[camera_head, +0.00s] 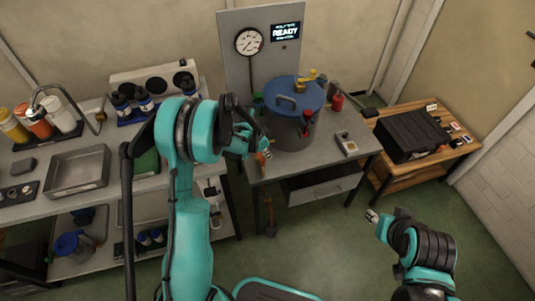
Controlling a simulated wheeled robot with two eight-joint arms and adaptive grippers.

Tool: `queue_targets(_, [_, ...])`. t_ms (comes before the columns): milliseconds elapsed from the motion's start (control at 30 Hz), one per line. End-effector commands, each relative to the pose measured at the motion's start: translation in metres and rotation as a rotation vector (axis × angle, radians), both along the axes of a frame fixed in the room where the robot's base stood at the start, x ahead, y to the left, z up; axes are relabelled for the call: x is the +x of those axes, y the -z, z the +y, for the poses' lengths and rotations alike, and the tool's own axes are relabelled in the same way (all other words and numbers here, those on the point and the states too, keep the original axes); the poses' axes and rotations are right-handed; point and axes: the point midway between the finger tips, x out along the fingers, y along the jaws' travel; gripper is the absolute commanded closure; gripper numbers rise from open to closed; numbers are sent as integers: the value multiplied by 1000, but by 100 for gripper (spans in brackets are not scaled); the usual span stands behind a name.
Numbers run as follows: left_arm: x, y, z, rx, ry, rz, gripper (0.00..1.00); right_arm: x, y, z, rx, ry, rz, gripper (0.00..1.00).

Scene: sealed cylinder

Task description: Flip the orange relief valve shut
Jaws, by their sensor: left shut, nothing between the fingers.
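A grey cylinder (289,133) with a blue lid (298,97) stands on the grey bench. A small orange part (260,159), which looks like the orange relief valve, shows low at the cylinder's left side, by the bench's front edge. My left gripper (264,147) is shut and empty, right beside this orange part; I cannot tell whether they touch. My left arm and gripper hide part of that area. My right gripper (372,216) is low at the right, over the floor and away from the bench; its fingers are too small to read.
A red fitting (307,116) and yellow fitting (316,77) are on the cylinder. A gauge panel (262,58) reading READY stands behind it. A handheld meter (346,144) and red bottle (338,102) are to its right. A wooden table (459,150) holds a black case (410,135).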

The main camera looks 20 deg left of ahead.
Motion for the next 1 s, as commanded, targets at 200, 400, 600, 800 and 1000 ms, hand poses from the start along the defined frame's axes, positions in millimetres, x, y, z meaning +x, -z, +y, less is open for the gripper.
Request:
queue_targets(200, [-2, 0, 2, 0, 50, 0, 100, 0, 1, 0, 0, 0, 0, 60])
queue_targets(400, [-5, 0, 5, 1, 110, 0, 100, 0, 3, 0, 0, 0, 0, 60])
queue_targets(600, [-10, 1, 10, 0, 247, 1, 100, 0, 6, 0, 0, 0, 0, 60])
queue_targets(800, [-14, 1, 17, -1, 437, 0, 100, 0, 9, 0, 0, 0, 0, 60])
queue_targets(1000, [-17, 0, 25, 0, 626, 0, 100, 0, 11, 0, 0, 0, 0, 60])
